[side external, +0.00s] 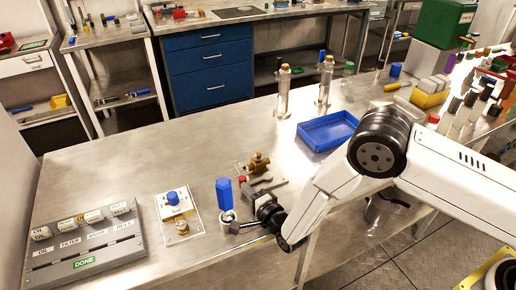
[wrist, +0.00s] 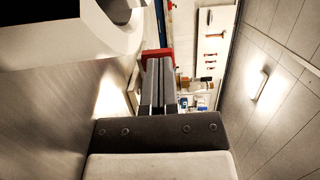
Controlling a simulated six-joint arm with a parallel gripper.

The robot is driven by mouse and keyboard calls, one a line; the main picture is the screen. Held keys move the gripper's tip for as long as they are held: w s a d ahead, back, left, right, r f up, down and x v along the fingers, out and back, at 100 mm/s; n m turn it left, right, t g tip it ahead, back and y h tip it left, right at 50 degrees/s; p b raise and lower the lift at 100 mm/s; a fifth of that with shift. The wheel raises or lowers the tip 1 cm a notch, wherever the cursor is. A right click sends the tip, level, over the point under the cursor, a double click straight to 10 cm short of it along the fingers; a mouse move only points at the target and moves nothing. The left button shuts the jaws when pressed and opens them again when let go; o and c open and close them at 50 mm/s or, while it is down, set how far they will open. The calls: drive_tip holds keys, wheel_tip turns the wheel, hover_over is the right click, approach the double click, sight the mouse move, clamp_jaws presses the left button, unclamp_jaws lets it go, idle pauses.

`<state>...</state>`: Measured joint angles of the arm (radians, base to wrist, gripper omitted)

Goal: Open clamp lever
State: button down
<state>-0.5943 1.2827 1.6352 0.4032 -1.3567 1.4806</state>
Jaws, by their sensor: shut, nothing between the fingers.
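A brass fitting (side external: 258,164) sits on a flat metal plate (side external: 272,181) on the bench, in the side external view. A small red part (side external: 242,181) shows at the plate's near left; I cannot tell whether it is the clamp lever. My gripper (side external: 247,191) is low over the bench at the plate's near edge, its fingertips close to the red part. In the wrist view my gripper's fingers (wrist: 157,66) lie together with nothing between them. A red thing (wrist: 157,56) shows just beyond the tips; contact is unclear.
A blue hexagonal piece (side external: 224,191) stands left of my gripper, above a pale ring (side external: 227,216). A plate with a blue button (side external: 173,198) and a labelled grey panel (side external: 86,241) are further left. A blue tray (side external: 328,130) lies behind. The bench's back left is clear.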

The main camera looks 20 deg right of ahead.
drive_tip(key=shift+w+d+r+h, duration=0.15)
drive_tip(key=shift+w+h, duration=0.15)
drive_tip(key=shift+s+d, duration=0.2)
drive_tip(key=shift+s, duration=1.2)
drive_tip(key=shift+s+d, duration=0.25)
drive_tip(key=shift+s, duration=1.15)
drive_tip(key=shift+s+d, duration=0.2)
drive_tip(key=shift+s, duration=1.2)
drive_tip(key=shift+w+d+r, duration=0.1)
drive_tip(key=shift+w+d, duration=0.1)
drive_tip(key=shift+w, duration=0.05)
drive_tip(key=w+d+r+n+g, duration=0.2)
drive_tip(key=d, duration=0.1)
drive_tip(key=w+d+r+n+g, duration=0.1)
drive_tip(key=d+r, duration=0.1)
drive_tip(key=shift+n+g+h, duration=0.3)
drive_tip(key=shift+g+h, duration=0.1)
drive_tip(key=s+d+r+n+g+h, duration=0.1)
drive_tip(key=s+d+r+n+g, duration=0.3)
drive_tip(key=s+d, duration=0.5)
drive_tip(key=s+d+r+n+g+h, duration=0.1)
drive_tip(key=s+d+r+n+g, duration=0.4)
drive_tip(key=s+d, duration=0.5)
drive_tip(key=n+g, duration=0.2)
drive_tip(key=n, duration=0.1)
drive_tip(key=shift+d+r, duration=0.15)
drive_tip(key=shift+d, duration=0.2)
